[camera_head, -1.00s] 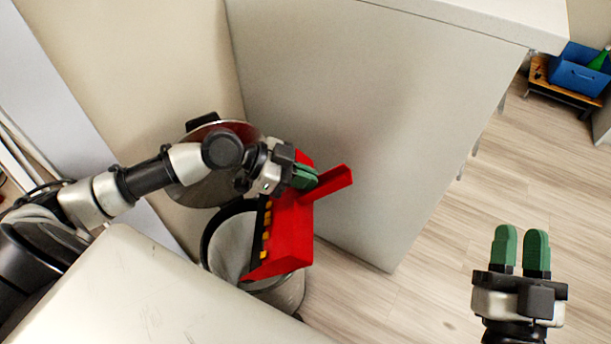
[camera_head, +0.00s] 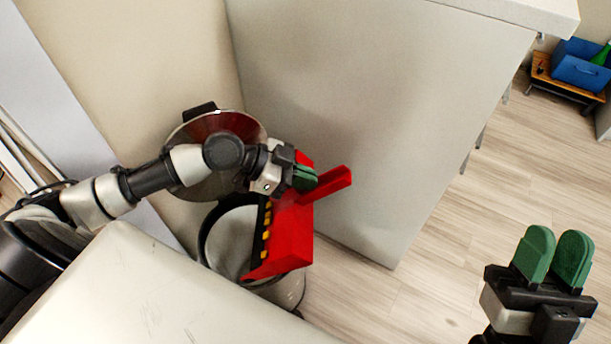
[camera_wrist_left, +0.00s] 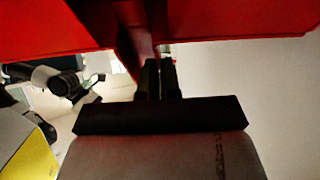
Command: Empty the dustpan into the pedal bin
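The red dustpan (camera_head: 291,241) is steeply tilted above the right side of the open pedal bin (camera_head: 229,240). Its black edge with a row of yellow marks (camera_head: 265,230) faces the bin's mouth. The round metal lid (camera_head: 205,185) stands raised against the wall, partly behind my left arm. My left gripper (camera_head: 305,179) is shut on the dustpan by its handle; the red pan also fills the top of the left wrist view (camera_wrist_left: 60,25). My right gripper (camera_head: 553,257) is empty, its green fingers slightly apart, at the lower right. Whether debris lies in the bin cannot be told.
A pale worktop (camera_head: 150,290) lies in front of the bin, at the lower left. A grey cabinet side (camera_head: 370,110) stands close right of the bin. Wooden floor (camera_head: 450,240) is clear to the right. A blue box (camera_head: 580,68) sits on a low stand far right.

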